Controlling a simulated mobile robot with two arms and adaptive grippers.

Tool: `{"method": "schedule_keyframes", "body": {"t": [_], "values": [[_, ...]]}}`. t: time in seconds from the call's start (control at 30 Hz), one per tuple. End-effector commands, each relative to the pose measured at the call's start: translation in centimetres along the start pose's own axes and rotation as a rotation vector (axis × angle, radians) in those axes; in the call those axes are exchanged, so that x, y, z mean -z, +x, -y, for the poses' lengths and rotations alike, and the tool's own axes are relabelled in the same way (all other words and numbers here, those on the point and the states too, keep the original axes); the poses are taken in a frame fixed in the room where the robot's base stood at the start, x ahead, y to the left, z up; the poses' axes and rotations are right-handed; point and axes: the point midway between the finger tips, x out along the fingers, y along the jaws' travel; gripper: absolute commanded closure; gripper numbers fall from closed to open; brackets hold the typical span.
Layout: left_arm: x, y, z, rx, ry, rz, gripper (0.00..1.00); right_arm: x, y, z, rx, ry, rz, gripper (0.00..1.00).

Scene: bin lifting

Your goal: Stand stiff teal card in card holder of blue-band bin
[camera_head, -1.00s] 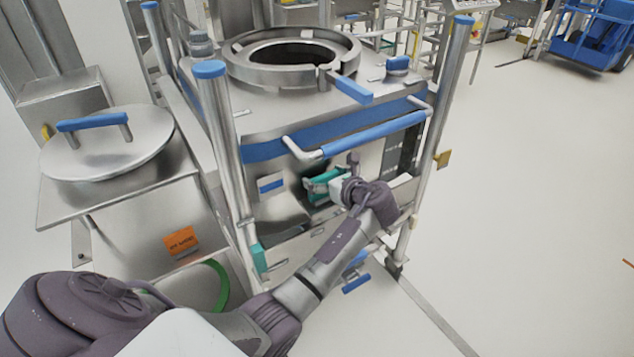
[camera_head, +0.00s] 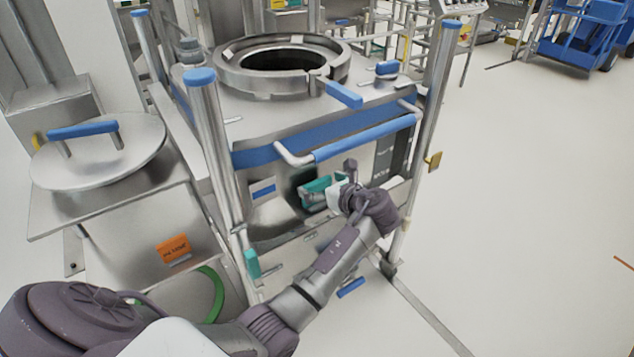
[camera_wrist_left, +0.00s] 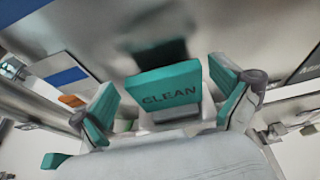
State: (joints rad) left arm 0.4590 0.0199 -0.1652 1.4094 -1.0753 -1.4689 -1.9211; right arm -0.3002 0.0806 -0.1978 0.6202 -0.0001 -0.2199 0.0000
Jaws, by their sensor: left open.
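The teal card marked CLEAN (camera_wrist_left: 166,88) stands at the front face of the blue-band bin (camera_head: 268,152), with its lettering toward the left wrist camera. A grey metal piece (camera_wrist_left: 170,114), apparently the card holder, shows just below the card; how deep the card sits in it is hidden. My left gripper (camera_head: 322,192) is open at the bin's front wall. In the left wrist view its two teal-padded fingers (camera_wrist_left: 163,80) stand apart on either side of the card, with a visible gap on both sides. My right gripper is not in view.
A blue handle bar (camera_head: 365,137) runs across the bin front above my gripper. Metal posts (camera_head: 212,135) with blue caps stand at the corners. A steel cabinet with a round lid (camera_head: 100,160) stands at left.

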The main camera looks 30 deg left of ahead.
Motion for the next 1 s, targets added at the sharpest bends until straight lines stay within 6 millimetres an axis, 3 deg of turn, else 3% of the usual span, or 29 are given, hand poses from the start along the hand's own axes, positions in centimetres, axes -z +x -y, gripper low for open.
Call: {"method": "schedule_keyframes", "body": {"t": [0.3, 0.5, 0.87, 0.97, 1.0], "values": [[-0.1, -7.0, 0.1, 0.003, -0.002, -0.002, 0.00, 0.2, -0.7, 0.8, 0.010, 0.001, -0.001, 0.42], [-0.1, -9.5, 0.0, 0.000, -0.002, 0.000, 0.00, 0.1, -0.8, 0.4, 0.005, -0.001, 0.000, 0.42], [0.2, -10.0, 0.0, 0.002, -0.001, -0.002, 0.00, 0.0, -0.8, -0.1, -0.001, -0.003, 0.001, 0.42], [2.7, -9.1, 0.3, 0.030, -0.007, -0.030, 0.00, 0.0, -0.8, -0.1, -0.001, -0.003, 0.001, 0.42], [4.7, -8.5, 0.5, 0.051, -0.017, -0.055, 0.00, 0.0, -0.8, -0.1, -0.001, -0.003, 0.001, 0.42]]}}
